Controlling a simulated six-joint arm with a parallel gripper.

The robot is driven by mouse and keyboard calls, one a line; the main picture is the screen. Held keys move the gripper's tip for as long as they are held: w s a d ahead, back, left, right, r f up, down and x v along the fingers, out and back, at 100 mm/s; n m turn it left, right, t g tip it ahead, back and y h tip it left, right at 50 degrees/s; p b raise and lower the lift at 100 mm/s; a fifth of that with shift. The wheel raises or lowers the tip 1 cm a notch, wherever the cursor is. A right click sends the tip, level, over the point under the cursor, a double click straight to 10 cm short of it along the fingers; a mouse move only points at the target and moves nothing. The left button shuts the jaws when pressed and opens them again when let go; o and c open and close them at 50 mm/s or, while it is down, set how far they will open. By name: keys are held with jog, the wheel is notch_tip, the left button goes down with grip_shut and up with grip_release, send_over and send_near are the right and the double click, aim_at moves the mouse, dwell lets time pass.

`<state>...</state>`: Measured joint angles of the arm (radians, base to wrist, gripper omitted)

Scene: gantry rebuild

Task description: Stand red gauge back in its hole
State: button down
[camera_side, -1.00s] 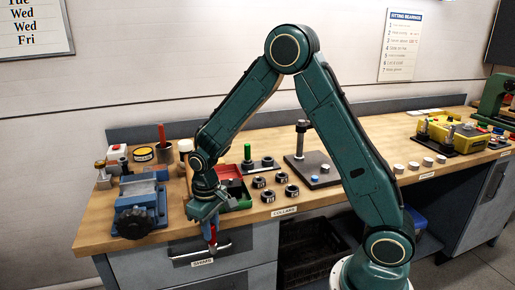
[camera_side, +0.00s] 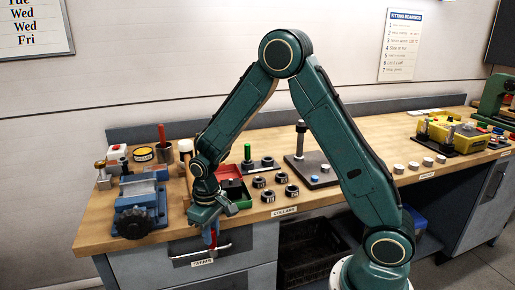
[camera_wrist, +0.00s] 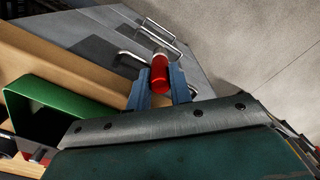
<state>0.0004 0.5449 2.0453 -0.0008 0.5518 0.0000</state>
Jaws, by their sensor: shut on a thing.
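The red gauge (camera_wrist: 160,74) is a red cylinder with a pale metal end, held between the two blue-grey fingers of my gripper (camera_wrist: 158,82) in the wrist view. In the side view my gripper (camera_side: 210,236) points down just beyond the bench's front edge, in front of the drawer marked SHIMS. Only a little red shows between its fingers there. A small dark stand (camera_side: 258,168) on the bench behind carries an upright green gauge (camera_side: 247,153) and a shorter dark pin. Whether it has an empty hole is too small to tell.
A red tray with a green part (camera_side: 233,187) lies close behind my gripper. Several dark collars (camera_side: 268,196) lie right of it. A blue vise (camera_side: 137,208) stands to the left. A plate with a tall post (camera_side: 301,140) is farther right. Drawer handles (camera_wrist: 160,35) are near the gauge.

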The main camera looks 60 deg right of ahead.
notch_tip(320, 180, up, 21)
jog(key=w+d+r+m, duration=0.1)
jog(key=w+d+m, duration=0.15)
jog(key=d, duration=0.75)
jog(key=w+d+m, duration=0.1)
jog(key=w+d, duration=0.3)
jog(key=d, duration=0.7)
jog(key=s+d+f+m, duration=0.1)
jog(key=s+d, duration=0.2)
jog(key=d, duration=0.7)
jog(key=s+d+m, duration=0.2)
jog(key=d, duration=0.7)
jog(key=shift+n, duration=0.25)
jog(key=shift+f, duration=2.35)
jog(key=shift+f, duration=3.4)
jog(key=c, duration=1.2)
grip_release()
